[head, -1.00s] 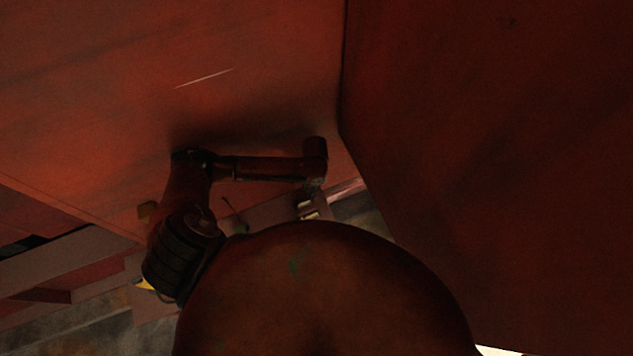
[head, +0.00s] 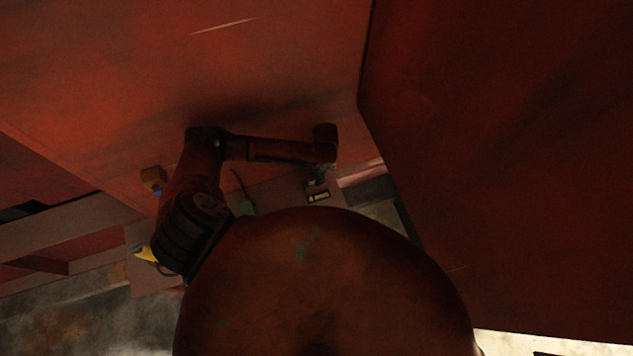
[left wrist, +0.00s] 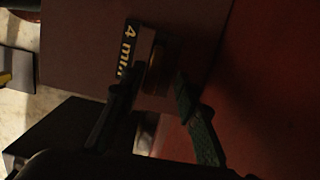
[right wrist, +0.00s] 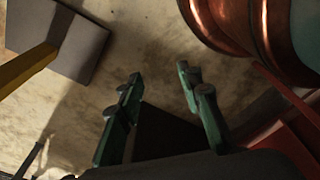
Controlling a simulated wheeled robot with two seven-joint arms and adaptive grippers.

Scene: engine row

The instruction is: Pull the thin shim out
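In the left wrist view, a small brownish upright piece (left wrist: 155,65) stands out from a dark panel (left wrist: 85,45), beside a black label with "4 m" lettering (left wrist: 128,48). I cannot tell for sure that it is the thin shim. My left gripper (left wrist: 150,88) is open, its fingertips on either side of that piece and apart from each other. In the head view my left gripper (head: 318,178) is small and dark, just above a black label (head: 318,197). My right gripper (right wrist: 157,75) is open and empty in the right wrist view, over a pale floor.
Large red panels fill the top (head: 270,70) and right (head: 500,150) of the head view, close around my left arm. In the right wrist view are a grey plate (right wrist: 82,45), a yellow bar (right wrist: 25,68) and copper-red curved parts (right wrist: 235,25).

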